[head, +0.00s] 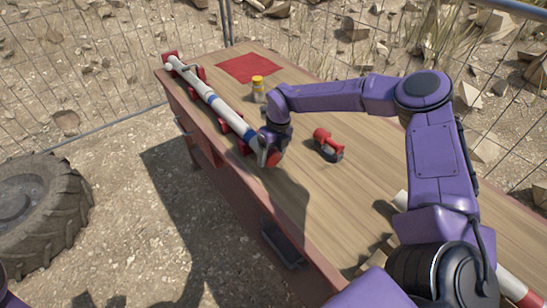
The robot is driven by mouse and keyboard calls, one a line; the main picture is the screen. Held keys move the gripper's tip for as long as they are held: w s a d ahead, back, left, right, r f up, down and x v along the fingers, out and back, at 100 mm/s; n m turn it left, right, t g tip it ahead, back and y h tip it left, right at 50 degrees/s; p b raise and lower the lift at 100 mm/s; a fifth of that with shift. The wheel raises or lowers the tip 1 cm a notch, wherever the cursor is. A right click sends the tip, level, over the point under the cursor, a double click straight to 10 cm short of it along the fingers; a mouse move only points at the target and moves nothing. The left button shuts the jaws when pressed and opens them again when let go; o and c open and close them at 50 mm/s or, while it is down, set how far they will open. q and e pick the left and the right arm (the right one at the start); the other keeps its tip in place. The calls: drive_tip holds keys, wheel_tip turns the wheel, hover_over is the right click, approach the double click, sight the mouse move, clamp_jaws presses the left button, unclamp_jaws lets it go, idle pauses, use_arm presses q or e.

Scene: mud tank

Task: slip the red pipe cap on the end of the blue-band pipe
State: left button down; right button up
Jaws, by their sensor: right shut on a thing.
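The blue-band pipe (222,108), white with blue bands, lies along the table's left edge in red supports. My right gripper (268,153) is at the near end of this pipe, shut on the red pipe cap (273,159), which shows only in part between the fingers. The cap is at or very close to the pipe's near end; the gripper hides whether it is around the end or just against it. My left gripper is not in view.
A red and black object (327,144) lies right of the gripper. A yellow-lidded jar (258,88) and a red cloth (248,68) are farther back on the wooden table (330,205). A red-and-white pipe (517,290) is at lower right. A wire fence (90,110) stands behind.

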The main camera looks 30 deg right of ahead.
drive_tip(key=shift+w+a+b, duration=0.1)
drive_tip(key=shift+w+b, duration=0.6)
drive_tip(key=shift+w, duration=0.55)
drive_tip(key=o, duration=0.9)
drive_tip(key=shift+r, duration=0.1)
drive_tip(key=r, duration=0.3)
drive_tip(key=d+r+b, duration=0.1)
drive_tip(key=r, duration=0.2)
drive_tip(key=d+r, duration=0.1)
drive_tip(key=r, duration=0.3)
drive_tip(key=shift+w+b, duration=0.1)
drive_tip(key=shift+b, duration=0.25)
